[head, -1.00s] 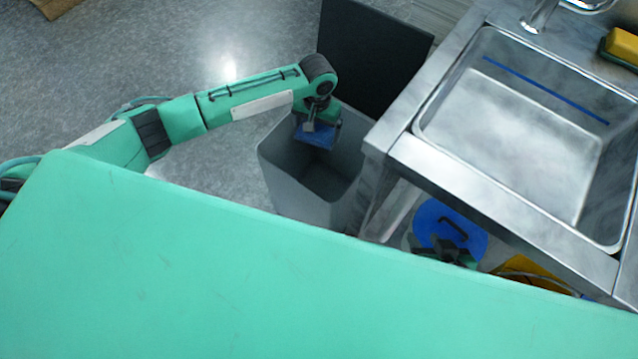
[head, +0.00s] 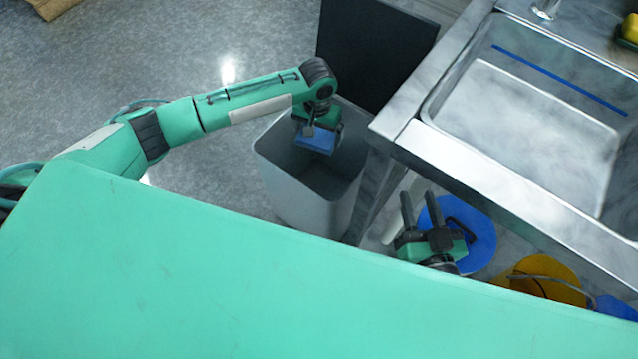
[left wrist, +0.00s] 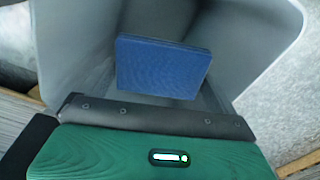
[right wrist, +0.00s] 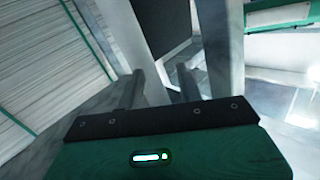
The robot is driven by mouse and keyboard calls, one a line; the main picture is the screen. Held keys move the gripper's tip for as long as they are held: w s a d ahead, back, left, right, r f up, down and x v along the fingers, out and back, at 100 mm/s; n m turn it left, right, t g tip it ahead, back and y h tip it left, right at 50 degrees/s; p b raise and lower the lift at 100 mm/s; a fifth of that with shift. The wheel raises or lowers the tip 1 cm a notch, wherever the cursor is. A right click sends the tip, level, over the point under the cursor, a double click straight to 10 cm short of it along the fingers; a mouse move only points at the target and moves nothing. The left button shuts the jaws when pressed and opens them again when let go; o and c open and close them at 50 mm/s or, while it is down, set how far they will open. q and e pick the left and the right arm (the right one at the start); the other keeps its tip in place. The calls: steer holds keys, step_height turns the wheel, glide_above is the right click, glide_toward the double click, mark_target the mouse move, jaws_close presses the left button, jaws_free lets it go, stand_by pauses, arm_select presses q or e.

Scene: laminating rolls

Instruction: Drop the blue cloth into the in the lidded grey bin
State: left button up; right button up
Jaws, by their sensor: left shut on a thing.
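The grey bin (head: 290,190) stands on the floor left of the sink unit, its mouth open and its dark lid (head: 372,50) raised behind it. The blue cloth (head: 316,141) is a flat folded square at my left gripper (head: 312,134), over the bin's mouth. My left gripper is shut on the cloth. In the left wrist view the cloth (left wrist: 163,67) hangs out ahead of the gripper, with the bin's grey walls (left wrist: 262,35) around it. My right gripper (head: 418,210) is open and empty, beside the sink unit; its two fingers stand apart in the right wrist view (right wrist: 160,88).
A steel sink unit (head: 440,150) stands right of the bin. Below it are a blue round item (head: 478,225) and a yellow one (head: 540,275). A green surface (head: 200,280) fills the foreground.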

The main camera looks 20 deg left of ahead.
arm_select(q)
steer(key=shift+f, duration=0.1)
arm_select(e)
steer(key=shift+r, duration=0.2)
arm_select(q)
steer(key=o, duration=0.6)
step_height(320, 180, up, 3)
steer(key=shift+r+p, duration=0.1)
steer(key=shift+p, duration=0.45)
step_height(320, 180, up, 3)
steer(key=shift+f+p, duration=0.1)
steer(key=shift+p, duration=0.3)
step_height(320, 180, up, 8)
steer(key=p, duration=0.2)
arm_select(e)
steer(key=s+d+f+g+h, duration=0.2)
steer(key=s+d+f+g, duration=0.1)
steer(key=f+g, duration=0.2)
steer(key=shift+s+d+f+g, duration=0.15)
steer(key=shift+s+f+g, duration=0.2)
steer(key=shift+g, duration=0.45)
